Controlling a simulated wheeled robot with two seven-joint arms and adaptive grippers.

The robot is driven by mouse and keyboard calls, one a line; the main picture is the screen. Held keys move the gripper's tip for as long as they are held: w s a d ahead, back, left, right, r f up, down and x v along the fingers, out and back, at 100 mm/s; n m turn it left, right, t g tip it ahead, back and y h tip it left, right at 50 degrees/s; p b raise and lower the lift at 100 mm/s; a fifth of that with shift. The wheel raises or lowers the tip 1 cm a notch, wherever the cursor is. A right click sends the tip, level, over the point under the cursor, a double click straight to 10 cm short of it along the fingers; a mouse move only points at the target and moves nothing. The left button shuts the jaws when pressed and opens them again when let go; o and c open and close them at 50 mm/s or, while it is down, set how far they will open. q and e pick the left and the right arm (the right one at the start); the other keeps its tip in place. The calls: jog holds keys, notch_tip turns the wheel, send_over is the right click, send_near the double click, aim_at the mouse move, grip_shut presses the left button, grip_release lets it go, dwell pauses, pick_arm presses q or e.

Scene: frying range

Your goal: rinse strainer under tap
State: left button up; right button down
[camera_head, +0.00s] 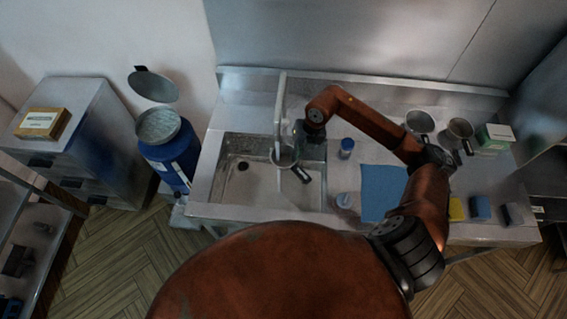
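A small round metal strainer (284,157) is over the sink basin (231,178), below the tap (280,112). Its short dark handle (302,175) points down and right. My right arm reaches in from the right, and my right gripper (297,146) is at the tap and the strainer's rim. The gripper is small and dark here, so I cannot tell whether its fingers are closed on anything. I cannot make out any water flowing. My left gripper is out of view.

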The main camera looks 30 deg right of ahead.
jog(key=s+d+p, duration=0.1)
jog(key=s, duration=0.7)
jog(key=shift+d, duration=0.3)
dwell(0.4)
jog(key=shift+w, duration=0.1)
dwell(1.1)
jog(key=s+r+p, duration=0.3)
jog(key=s+r, duration=0.1)
jog(key=s, duration=0.1)
jog(key=shift+d, duration=0.45)
jog(key=shift+w, duration=0.1)
dwell(0.6)
